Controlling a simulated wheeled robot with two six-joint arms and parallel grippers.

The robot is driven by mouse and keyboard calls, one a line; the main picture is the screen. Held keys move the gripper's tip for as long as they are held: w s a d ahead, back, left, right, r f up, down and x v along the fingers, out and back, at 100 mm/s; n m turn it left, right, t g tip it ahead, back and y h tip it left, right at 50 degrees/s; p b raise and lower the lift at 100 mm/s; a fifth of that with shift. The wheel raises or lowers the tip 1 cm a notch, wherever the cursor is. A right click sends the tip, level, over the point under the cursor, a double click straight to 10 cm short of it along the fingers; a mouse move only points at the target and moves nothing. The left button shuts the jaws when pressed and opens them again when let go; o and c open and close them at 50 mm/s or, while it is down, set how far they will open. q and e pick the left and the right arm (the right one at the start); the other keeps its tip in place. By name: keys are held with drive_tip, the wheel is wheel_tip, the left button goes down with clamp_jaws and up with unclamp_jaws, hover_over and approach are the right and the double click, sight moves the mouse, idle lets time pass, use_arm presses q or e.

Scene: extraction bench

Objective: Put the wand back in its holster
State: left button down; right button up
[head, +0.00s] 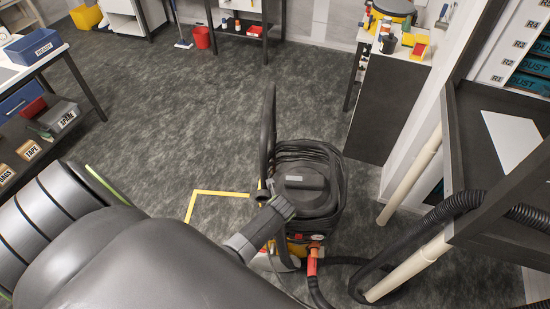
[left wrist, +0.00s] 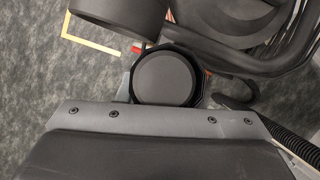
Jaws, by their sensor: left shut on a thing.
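The dark grey wand (head: 268,130) stands nearly upright at the left side of the black and yellow extractor (head: 310,195), its upper end free above it. My left gripper (head: 268,222) is shut on the wand beside the extractor, at the lower part that shows. In the left wrist view, a round black end face (left wrist: 163,78) sits in front of the gripper's bolted plate, with a dark rim around it. I cannot tell whether this is the wand or another part. The wand's lower end and the holster cannot be made out, so their contact is unclear. My right gripper is not in view.
A yellow tape corner (head: 193,194) marks the floor left of the extractor. An orange-red hose connector (head: 313,258) is at its front. A black ribbed hose (head: 455,204) runs to the right, near cream pipes (head: 413,178) and a dark rack. Floor behind is clear.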

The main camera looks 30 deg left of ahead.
use_arm(q)
drive_tip(key=shift+f+b, duration=1.35)
drive_tip(key=shift+f, duration=0.7)
drive_tip(key=c, duration=0.9)
unclamp_jaws()
drive_tip(key=shift+s+d+r, duration=0.15)
drive_tip(key=shift+d+r, duration=0.05)
drive_tip(key=shift+r, duration=0.45)
drive_tip(key=p+v, duration=0.1)
drive_tip(key=v, duration=1.5)
drive_tip(key=shift+s, duration=0.1)
drive_tip(key=shift+f, duration=0.1)
